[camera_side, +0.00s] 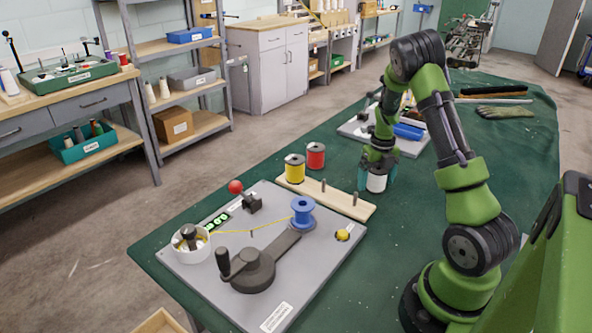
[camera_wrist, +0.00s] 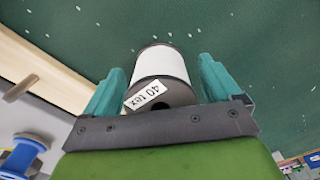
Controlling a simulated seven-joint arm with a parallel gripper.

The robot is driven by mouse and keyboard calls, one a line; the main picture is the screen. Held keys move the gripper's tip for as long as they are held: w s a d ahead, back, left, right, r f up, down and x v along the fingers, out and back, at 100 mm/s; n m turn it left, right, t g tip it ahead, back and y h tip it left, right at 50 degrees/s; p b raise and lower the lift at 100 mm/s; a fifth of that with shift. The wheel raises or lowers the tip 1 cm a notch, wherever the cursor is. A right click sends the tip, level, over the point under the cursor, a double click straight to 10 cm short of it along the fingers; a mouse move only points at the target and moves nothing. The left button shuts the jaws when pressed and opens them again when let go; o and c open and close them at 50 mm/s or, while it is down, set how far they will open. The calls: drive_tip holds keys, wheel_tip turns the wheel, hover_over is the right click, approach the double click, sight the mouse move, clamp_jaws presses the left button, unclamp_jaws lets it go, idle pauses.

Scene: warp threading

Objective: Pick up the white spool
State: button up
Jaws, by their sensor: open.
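The white spool (camera_side: 376,183) stands on the green table cover beside the right end of the wooden peg rail, with a dark top end. In the wrist view the white spool (camera_wrist: 160,72) shows its white side and a label reading "40 tex" and lies between my two teal fingers. My gripper (camera_side: 377,175) points down over the spool, one finger on each side. In the wrist view my gripper (camera_wrist: 162,90) is open, with a gap visible between the spool and each finger. Part of the spool's near end is hidden by the dark gripper bar.
The wooden peg rail (camera_side: 335,199) with bare pegs lies close to the left. A grey winder plate (camera_side: 300,275) with a blue spool (camera_side: 303,209) lies nearer. Green cover to the right is clear.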

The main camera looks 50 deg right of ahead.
drive_tip(key=shift+c, duration=0.5)
drive_tip(key=c, duration=1.1)
drive_tip(key=shift+r, duration=0.15)
